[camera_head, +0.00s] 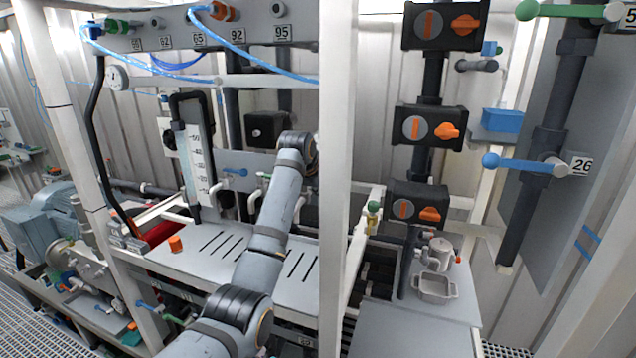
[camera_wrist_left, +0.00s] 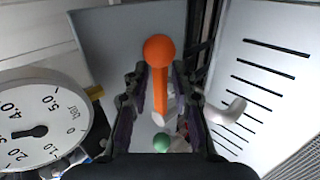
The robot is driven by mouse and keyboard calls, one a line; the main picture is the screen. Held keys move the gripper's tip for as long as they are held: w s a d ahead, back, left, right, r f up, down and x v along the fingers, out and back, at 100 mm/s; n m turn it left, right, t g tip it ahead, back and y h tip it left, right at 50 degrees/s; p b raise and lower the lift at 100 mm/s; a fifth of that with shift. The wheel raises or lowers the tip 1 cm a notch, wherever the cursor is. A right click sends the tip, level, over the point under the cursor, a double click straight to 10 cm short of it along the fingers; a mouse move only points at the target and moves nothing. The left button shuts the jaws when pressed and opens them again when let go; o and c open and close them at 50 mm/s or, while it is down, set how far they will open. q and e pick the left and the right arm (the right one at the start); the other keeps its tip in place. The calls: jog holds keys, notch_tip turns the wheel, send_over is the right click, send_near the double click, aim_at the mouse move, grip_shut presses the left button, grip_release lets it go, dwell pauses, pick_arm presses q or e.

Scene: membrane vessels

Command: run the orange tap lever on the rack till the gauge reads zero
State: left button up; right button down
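In the left wrist view, the orange tap lever (camera_wrist_left: 160,88) with its round knob stands between the two fingers of my left gripper (camera_wrist_left: 160,82). The fingers are apart, one on each side of the stem, with visible gaps. A round white gauge (camera_wrist_left: 38,118) marked in bar is at the left; its black needle points toward the left edge, between the 2.0 and 4.0 marks. In the head view my left arm reaches up the middle, and its gripper is hidden. My right gripper is in neither view.
A green ball (camera_wrist_left: 179,143) and a pale curved pipe (camera_wrist_left: 229,112) are close to the lever. In the head view, a white post (camera_head: 340,180) stands right of my arm.

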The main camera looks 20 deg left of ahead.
pick_arm(q)
grip_shut()
jog(key=s+m+g+h, duration=0.1)
jog(key=m+h, duration=0.1)
jog(key=m, duration=0.1)
jog(key=s+a+m+g+h, duration=0.1)
jog(key=m+h, duration=0.1)
jog(key=m, duration=0.1)
jog(key=s+a+m+g+h, duration=0.1)
jog(key=m+h, duration=0.1)
jog(key=m, duration=0.1)
jog(key=shift+s+m+h, duration=0.3)
jog(key=shift+s, duration=0.05)
jog(key=shift+o, duration=2.2)
grip_release()
jog(key=shift+s+a, duration=0.1)
jog(key=shift+s, duration=0.05)
jog(key=shift+r, duration=0.15)
jog(key=v, duration=1.1)
jog(key=shift+a+r, duration=0.25)
jog(key=shift+r, duration=0.05)
jog(key=shift+s, duration=0.1)
